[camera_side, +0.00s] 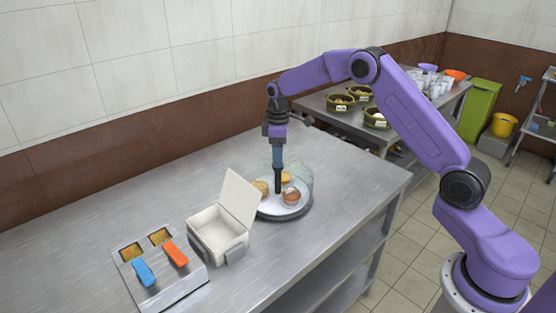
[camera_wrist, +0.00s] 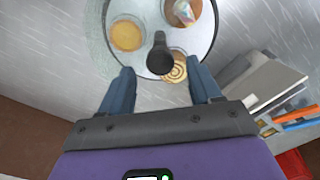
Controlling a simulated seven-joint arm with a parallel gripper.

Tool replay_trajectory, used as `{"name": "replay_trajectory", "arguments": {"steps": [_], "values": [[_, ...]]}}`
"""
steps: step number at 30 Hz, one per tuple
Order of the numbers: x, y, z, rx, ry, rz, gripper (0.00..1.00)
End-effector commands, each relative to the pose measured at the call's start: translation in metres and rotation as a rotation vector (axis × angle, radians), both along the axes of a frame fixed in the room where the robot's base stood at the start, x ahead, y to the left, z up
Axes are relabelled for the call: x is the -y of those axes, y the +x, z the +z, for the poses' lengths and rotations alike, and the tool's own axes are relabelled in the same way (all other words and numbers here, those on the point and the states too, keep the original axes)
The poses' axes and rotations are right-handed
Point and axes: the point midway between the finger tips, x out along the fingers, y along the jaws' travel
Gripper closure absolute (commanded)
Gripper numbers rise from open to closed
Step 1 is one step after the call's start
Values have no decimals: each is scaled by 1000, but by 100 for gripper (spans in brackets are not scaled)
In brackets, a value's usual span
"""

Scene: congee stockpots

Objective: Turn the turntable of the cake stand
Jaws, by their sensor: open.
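The cake stand's round white turntable (camera_side: 270,209) has a dark base rim and sits on the steel counter. A clear cover (camera_side: 302,168) shows at the back. My gripper (camera_side: 278,163) points down above the stand, open. In the wrist view its fingers are either side of the post; contact cannot be told.
An open white box (camera_side: 216,233) stands left of the stand, beside a fryer-like unit (camera_side: 160,274) with blue and orange handles. The counter's left back is clear. Another table (camera_side: 315,101) with bowls and cups stands behind, near a green bin (camera_side: 478,110).

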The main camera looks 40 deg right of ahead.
Motion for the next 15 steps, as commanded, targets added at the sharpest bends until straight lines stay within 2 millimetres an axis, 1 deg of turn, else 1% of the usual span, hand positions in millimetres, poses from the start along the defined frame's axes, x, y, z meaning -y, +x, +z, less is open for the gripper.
{"name": "replay_trajectory", "arguments": {"steps": [1, 6, 15], "values": [[0, 0, -8, -3, 0, 1, 37], [0, 0, -21, -1, 0, 0, 37], [0, 0, -25, 0, 0, 0, 37]]}}
